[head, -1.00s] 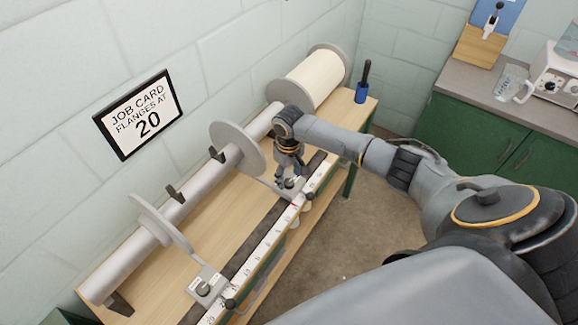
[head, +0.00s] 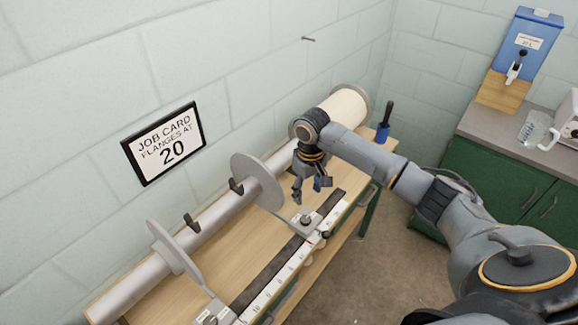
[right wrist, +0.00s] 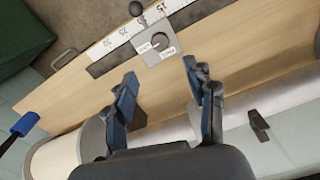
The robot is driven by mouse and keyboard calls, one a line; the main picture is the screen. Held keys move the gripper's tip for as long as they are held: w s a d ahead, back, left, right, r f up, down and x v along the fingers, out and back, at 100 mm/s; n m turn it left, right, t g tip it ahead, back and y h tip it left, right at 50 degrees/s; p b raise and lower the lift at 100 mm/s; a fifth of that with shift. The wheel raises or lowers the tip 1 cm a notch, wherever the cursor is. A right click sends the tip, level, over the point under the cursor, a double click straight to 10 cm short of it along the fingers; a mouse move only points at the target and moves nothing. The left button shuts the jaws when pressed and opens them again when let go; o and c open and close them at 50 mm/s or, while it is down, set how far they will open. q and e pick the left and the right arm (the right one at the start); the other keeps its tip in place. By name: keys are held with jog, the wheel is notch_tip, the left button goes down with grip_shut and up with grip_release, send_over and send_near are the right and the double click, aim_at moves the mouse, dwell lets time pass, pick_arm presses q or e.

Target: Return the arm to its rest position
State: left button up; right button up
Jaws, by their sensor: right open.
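My right gripper (head: 312,190) is open and empty. It hangs above the bench, just right of the flange disc (head: 257,184) on the long grey beam (head: 208,222). In the right wrist view its two blue-padded fingers (right wrist: 165,100) are spread apart with nothing between them. Beyond the fingertips lies a clamp block with a round knob (right wrist: 158,42), apart from them, beside the white ruler (right wrist: 120,52). The same block shows in the head view (head: 303,220) below the gripper. My left gripper is not in view.
A cream warp roll (head: 343,108) sits at the beam's far end. A second flange (head: 175,248) stands nearer. A job card on the wall (head: 163,143) reads 20. Green cabinets (head: 500,175) stand right.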

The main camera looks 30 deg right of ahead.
jog(key=s+a+f+n+t+y, duration=0.1)
jog(key=s+a+f, duration=0.3)
jog(key=s+a, duration=0.25)
jog(key=s+a+f+n, duration=0.2)
jog(key=s+a+f, duration=0.1)
jog(key=s+a, duration=0.3)
jog(key=s+r+m+t, duration=0.3)
jog(key=s+r, duration=0.1)
jog(key=s, duration=0.9)
jog(key=s+f+g+b, duration=0.1)
jog(key=s+f+b, duration=0.1)
jog(key=f, duration=1.4)
jog(key=s+f+g+b, duration=0.1)
jog(key=f+b, duration=0.1)
jog(key=f, duration=1.5)
jog(key=s+d+f+g+h+b, duration=0.1)
jog(key=s+d+f+b, duration=0.2)
jog(key=s+f, duration=1.3)
jog(key=shift+d+f, duration=0.25)
jog(key=shift+f, duration=0.15)
